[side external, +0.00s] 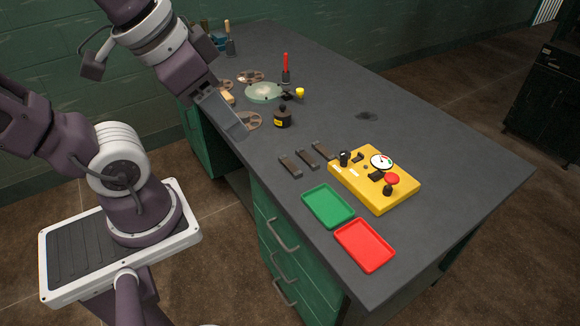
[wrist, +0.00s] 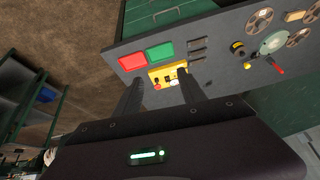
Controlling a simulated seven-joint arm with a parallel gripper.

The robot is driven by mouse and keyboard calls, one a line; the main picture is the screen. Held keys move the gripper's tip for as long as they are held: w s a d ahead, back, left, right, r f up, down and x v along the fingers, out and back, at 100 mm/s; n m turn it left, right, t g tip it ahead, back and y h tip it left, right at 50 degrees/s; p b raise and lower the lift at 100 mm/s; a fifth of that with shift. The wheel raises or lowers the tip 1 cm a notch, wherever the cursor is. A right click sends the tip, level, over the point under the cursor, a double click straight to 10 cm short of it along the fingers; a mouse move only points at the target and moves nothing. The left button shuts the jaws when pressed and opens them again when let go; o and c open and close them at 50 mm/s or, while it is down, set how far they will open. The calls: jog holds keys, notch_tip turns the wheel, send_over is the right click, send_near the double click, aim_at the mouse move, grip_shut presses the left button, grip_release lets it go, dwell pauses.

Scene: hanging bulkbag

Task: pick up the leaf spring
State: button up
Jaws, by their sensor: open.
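Three dark narrow strips lie side by side on the grey bench, left of the yellow box. They look like leaf springs; I cannot tell which one is meant. In the side view they are the left strip (side external: 290,165), the middle strip (side external: 307,158) and the right strip (side external: 323,151). Strips also show small in the wrist view (wrist: 196,43), beside the green tray. My gripper (side external: 238,122) is up and to the left of the strips in the side view, apart from them. In the wrist view its two fingers (wrist: 160,76) are spread, with nothing between them.
The yellow box (side external: 366,192) with gauge and red button stands right of the strips. A green tray (side external: 328,206) and a red tray (side external: 364,245) lie in front. The right bench is mostly clear.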

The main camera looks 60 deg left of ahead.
jog(key=w+a+f+m+g, duration=0.2)
jog(key=w+a+m, duration=0.15)
jog(key=w, duration=0.45)
jog(key=m+g, duration=0.3)
jog(key=m, duration=1.1)
send_over(290, 165)
notch_tip(290, 165, down, 24)
jog(key=shift+s+f, duration=0.1)
jog(key=shift+f, duration=0.05)
notch_tip(290, 165, down, 6)
jog(key=shift+r, duration=0.25)
jog(key=shift+f, duration=0.5)
jog(key=shift+c, duration=0.5)
grip_shut()
